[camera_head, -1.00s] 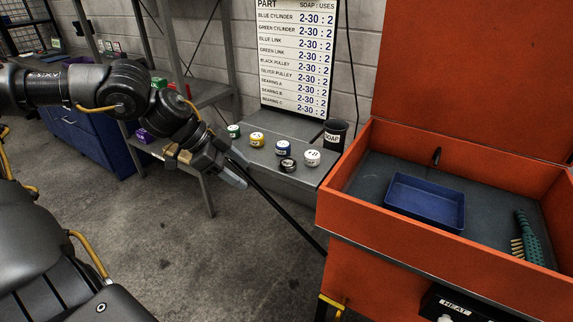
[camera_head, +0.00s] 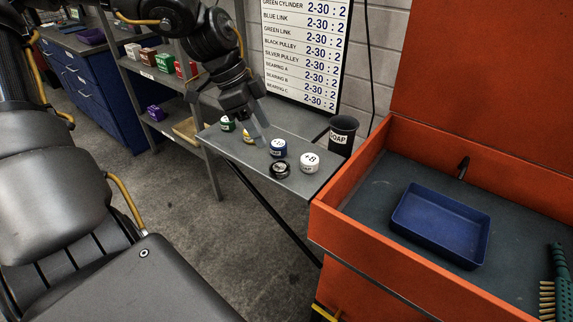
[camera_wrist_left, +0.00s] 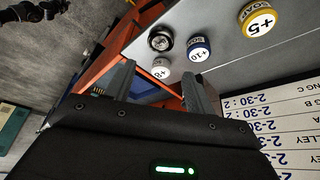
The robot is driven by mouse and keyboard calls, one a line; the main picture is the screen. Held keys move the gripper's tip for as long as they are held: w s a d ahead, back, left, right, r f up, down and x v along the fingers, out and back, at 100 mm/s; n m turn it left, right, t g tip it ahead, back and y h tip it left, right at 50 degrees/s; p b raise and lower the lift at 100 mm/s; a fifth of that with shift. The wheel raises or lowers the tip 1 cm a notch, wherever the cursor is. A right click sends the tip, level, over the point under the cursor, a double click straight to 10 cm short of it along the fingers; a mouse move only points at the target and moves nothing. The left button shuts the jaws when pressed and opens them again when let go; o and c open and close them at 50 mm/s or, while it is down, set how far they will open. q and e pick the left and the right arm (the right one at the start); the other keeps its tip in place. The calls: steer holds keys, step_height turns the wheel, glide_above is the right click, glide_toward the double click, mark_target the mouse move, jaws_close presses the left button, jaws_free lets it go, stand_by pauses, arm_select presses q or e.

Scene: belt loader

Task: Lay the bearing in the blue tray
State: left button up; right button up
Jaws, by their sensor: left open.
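A dark round piece with a ring-like top (camera_head: 280,170), which looks like the bearing, stands on a grey shelf (camera_head: 222,141) among labelled soap jars. It also shows in the left wrist view (camera_wrist_left: 160,39), beyond the fingertips. The blue tray (camera_head: 438,225) lies empty inside the orange box at the right. My left gripper (camera_head: 260,138) is open and empty, pointing down over the shelf near the yellow and blue jars, left of the dark piece. In the wrist view its fingers (camera_wrist_left: 158,70) are spread apart. My right gripper is not in view.
A black soap cup (camera_head: 342,133) is at the shelf's back right. A green brush (camera_head: 557,285) lies right of the tray. The orange box (camera_head: 330,205) has raised walls.

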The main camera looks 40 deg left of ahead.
arm_select(q)
glide_above(279, 167)
steer(key=s+a, duration=0.2)
step_height(279, 167, down, 5)
steer(key=shift+w+a+r, duration=0.1)
steer(key=shift+w+r, duration=0.05)
steer(key=shift+r, duration=0.05)
steer(key=shift+f, duration=0.25)
steer(key=x, duration=0.5)
steer(key=shift+w, duration=0.1)
steer(key=c, duration=0.9)
